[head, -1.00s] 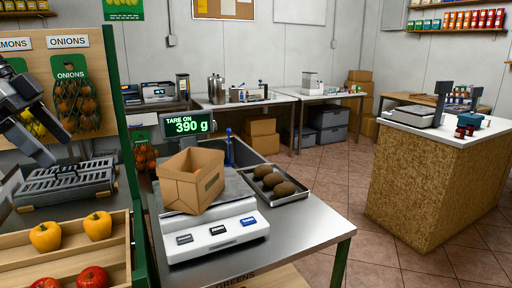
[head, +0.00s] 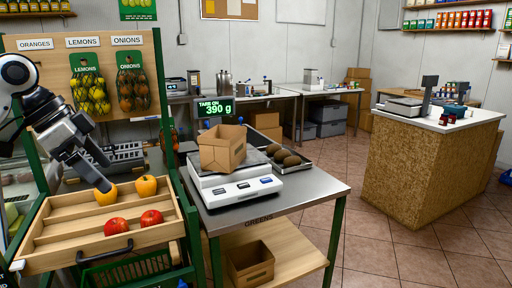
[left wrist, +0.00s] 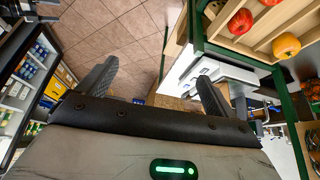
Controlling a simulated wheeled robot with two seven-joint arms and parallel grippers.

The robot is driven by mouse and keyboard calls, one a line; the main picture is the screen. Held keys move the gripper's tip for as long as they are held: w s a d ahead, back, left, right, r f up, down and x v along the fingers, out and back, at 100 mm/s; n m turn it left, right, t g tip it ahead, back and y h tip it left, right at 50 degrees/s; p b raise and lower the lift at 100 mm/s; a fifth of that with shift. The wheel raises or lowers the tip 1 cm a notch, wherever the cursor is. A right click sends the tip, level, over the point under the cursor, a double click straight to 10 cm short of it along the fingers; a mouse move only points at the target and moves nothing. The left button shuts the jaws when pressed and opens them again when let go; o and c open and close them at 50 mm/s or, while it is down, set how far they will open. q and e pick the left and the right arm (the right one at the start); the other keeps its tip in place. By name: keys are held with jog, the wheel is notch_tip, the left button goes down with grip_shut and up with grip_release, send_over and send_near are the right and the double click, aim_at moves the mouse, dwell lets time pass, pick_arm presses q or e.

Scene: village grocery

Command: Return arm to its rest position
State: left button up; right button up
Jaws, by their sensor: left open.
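My left arm comes in from the left edge of the head view. Its dark gripper (head: 104,172) is open and points down and to the right, over the back left part of the wooden produce tray (head: 70,248). Nothing shows between its fingers. In the left wrist view the two fingers (left wrist: 155,88) stand wide apart with only floor and furniture beyond them. My right gripper is in neither view.
Brown produce (head: 287,158) lies on a metal tray behind.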

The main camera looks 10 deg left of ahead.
pick_arm(q)
jog(key=w+d+f+n+t, duration=0.1)
jog(key=d+f, duration=0.4)
jog(key=f, duration=0.5)
jog(key=w+d+f+n+t, duration=0.1)
jog(key=d+f, duration=0.5)
jog(key=f, duration=0.5)
jog(key=d+f, duration=0.5)
jog(key=f, duration=0.5)
jog(key=s+d+f+n+t, duration=0.1)
jog(key=s+d+f, duration=0.2)
jog(key=s, duration=0.2)
jog(key=s+d+f+n+t, duration=0.2)
jog(key=s+d+f, duration=0.1)
jog(key=s, duration=0.3)
jog(key=s+d+f+n+t+y, duration=0.1)
jog(key=s+d+f, duration=0.2)
jog(key=s, duration=0.3)
jog(key=shift+d+f+n+t, duration=0.2)
jog(key=shift+f+n+t, duration=0.05)
jog(key=shift+n+t, duration=0.05)
